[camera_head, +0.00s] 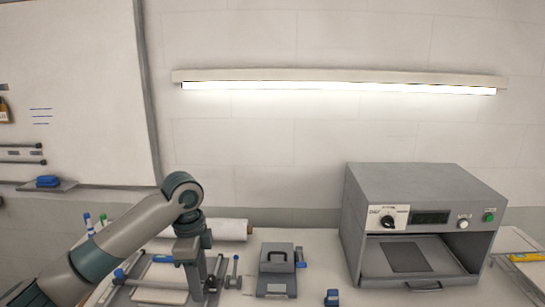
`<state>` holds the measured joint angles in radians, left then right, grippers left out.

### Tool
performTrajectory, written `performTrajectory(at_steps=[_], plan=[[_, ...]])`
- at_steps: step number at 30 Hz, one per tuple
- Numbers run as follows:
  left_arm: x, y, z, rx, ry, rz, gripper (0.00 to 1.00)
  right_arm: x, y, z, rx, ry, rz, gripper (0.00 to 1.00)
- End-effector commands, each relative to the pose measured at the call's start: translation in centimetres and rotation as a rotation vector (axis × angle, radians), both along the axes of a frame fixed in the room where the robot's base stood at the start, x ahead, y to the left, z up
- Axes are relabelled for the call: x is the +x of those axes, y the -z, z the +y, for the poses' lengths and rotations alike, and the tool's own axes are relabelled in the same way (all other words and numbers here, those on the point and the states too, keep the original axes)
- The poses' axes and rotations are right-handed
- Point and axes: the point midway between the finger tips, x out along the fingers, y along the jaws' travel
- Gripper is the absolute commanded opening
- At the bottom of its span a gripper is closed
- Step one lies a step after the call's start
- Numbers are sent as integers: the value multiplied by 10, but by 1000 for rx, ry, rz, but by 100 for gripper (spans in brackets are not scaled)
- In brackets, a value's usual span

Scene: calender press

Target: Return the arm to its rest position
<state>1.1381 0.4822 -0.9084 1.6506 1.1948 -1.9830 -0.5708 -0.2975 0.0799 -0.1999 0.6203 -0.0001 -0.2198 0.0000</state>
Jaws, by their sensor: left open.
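My left arm comes in from the lower left and bends at its wrist over the bench. My left gripper (203,287) points down at the left part of the bench, above or beside a flat frame (150,294) with blue-ended rods. It is open, and I see nothing held in it. Whether its fingertips touch anything below is unclear. My right gripper is not in view.
A grey press (424,186) with a dial, display and open front stands on the right. A small grey box device (277,258) sits mid-bench, with a small blue item (332,297) to its right. A white roll (228,230) lies behind my gripper. A whiteboard (75,90) hangs at left.

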Motion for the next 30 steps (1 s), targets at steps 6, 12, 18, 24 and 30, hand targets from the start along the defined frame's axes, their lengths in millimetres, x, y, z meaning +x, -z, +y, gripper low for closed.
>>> performTrajectory(at_steps=[6, 12, 18, 24, 30], plan=[[-15, 38, -19, -38, -23, -7, 45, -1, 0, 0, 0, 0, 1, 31], [-41, 89, -43, -103, -78, -18, 45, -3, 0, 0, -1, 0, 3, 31], [-76, 140, -66, -186, -179, -35, 45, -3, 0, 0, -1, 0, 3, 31], [-115, 182, -80, -263, -312, -48, 45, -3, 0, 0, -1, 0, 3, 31], [-156, 214, -83, -324, -474, -61, 45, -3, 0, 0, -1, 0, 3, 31]])
